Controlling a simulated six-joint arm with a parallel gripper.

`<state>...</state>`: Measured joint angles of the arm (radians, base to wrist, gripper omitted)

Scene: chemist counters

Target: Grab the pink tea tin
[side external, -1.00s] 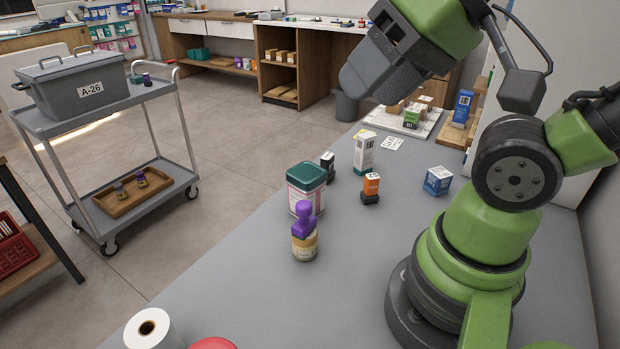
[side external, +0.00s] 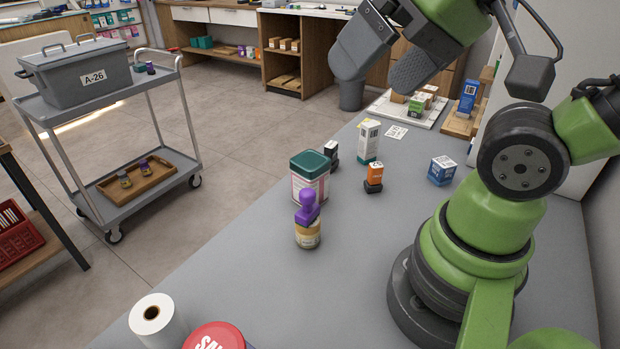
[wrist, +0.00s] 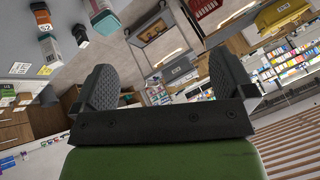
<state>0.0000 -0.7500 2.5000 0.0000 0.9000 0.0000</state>
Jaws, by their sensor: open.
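The pink tea tin (side external: 310,186) has a teal lid and a pale body with pink edging. It stands upright on the grey counter in the side view, behind a purple-topped jar (side external: 307,222). In the wrist view a partly cut-off tin (wrist: 104,20) at the top edge looks like it. My gripper (side external: 384,68) is open and empty, its two dark fingers spread apart. It is raised well above the counter, to the upper right of the tin in the side view, and does not touch it. The wrist view shows the fingers (wrist: 163,84) with nothing between them.
Near the tin stand a small dark box (side external: 331,155), a tall white box (side external: 368,141) and an orange-black item (side external: 374,178). A blue box (side external: 441,171) is to the right. A paper roll (side external: 157,318) and red-lidded container (side external: 214,337) are in front.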

